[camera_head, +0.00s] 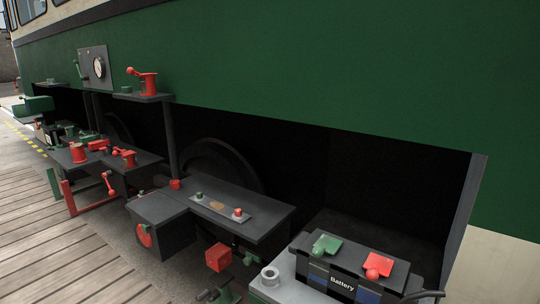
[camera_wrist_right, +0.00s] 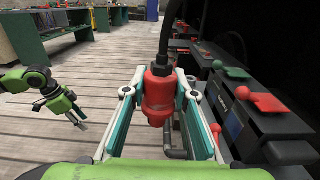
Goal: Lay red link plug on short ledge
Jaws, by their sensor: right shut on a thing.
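In the right wrist view my right gripper (camera_wrist_right: 158,112) is shut on a red plug (camera_wrist_right: 158,88), a ribbed red body with a black cable rising from its top. The plug hangs upright between the two fingers, apart from the ledges to its right. My left gripper (camera_wrist_right: 82,120) shows at the left of that view, seemingly empty; its finger gap is too small to judge. In the head view a small dark ledge (camera_head: 165,98) on the tram side bears a red fitting (camera_head: 149,83). I cannot tell whether this is the short ledge.
In the head view a wider dark ledge (camera_head: 262,226) carries a plate with small knobs. A battery box (camera_head: 341,283) with green and red levers stands at the lower right. Another ledge (camera_head: 142,159) with red fittings is at the left. Plank floor (camera_head: 70,230) is clear.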

